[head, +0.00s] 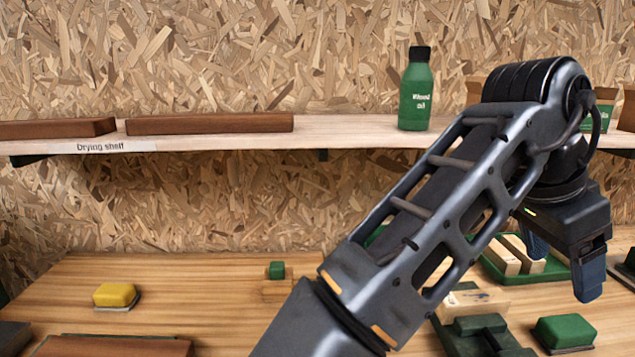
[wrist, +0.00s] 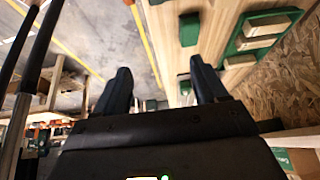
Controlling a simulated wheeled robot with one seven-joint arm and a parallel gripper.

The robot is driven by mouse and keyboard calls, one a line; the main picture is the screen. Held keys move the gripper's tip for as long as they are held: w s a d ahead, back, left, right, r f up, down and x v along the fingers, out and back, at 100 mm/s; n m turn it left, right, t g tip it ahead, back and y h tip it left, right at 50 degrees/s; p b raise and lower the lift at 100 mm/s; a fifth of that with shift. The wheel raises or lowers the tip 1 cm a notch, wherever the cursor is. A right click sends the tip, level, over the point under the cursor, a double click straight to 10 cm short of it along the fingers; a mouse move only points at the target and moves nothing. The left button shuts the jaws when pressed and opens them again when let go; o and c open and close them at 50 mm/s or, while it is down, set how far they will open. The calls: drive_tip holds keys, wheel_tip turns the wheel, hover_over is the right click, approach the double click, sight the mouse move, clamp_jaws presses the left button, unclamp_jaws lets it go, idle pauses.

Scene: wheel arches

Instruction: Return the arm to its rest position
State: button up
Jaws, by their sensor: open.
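My gripper (head: 562,268) hangs at the right of the head view, at the end of my bent arm, below the shelf's height and above the right part of the workbench. Its two dark blue fingers are apart with nothing between them. In the wrist view the fingers (wrist: 160,88) also stand wide apart, with the floor and the bench edge beyond them. My arm crosses the head view from bottom centre to upper right and hides part of the bench and shelf.
The drying shelf (head: 350,128) holds brown boards (head: 210,123) and a green bottle (head: 415,92). On the workbench (head: 200,285) are a yellow-topped block (head: 115,295), a small green block (head: 276,270), a green-topped block (head: 564,331) and a green tray (head: 548,272) with wooden pieces. The bench's left middle is mostly clear.

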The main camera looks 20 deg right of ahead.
drive_tip(key=w+d+r+n+t+h, duration=0.2)
drive_tip(key=d+n+h, duration=0.1)
drive_tip(key=d+h, duration=0.2)
drive_tip(key=w+d+r+n+t+h, duration=0.1)
drive_tip(key=d+r+n+t+h, duration=0.15)
drive_tip(key=d+h, duration=0.25)
drive_tip(key=s+a+f+n+t+y, duration=0.2)
drive_tip(key=a+f+n+t+y, duration=0.4)
drive_tip(key=f+n, duration=0.3)
drive_tip(key=s+a+f+n+t+y, duration=0.2)
drive_tip(key=a+f+n+t+y, duration=0.2)
drive_tip(key=a+f+n+t, duration=0.4)
drive_tip(key=s+a+f+m+g+y, duration=0.15)
drive_tip(key=s+a, duration=0.25)
drive_tip(key=s, duration=0.4)
drive_tip(key=s+a+f+n+y, duration=0.1)
drive_tip(key=s+a+f+y, duration=0.15)
drive_tip(key=s+a, duration=0.4)
drive_tip(key=s+a+f+m+g+y, duration=0.1)
drive_tip(key=s+a+f, duration=0.15)
drive_tip(key=s, duration=0.65)
wheel_tip(320, 180, down, 6)
drive_tip(key=b, duration=0.7)
drive_tip(key=shift+a+f, duration=0.2)
drive_tip(key=shift+f, duration=0.05)
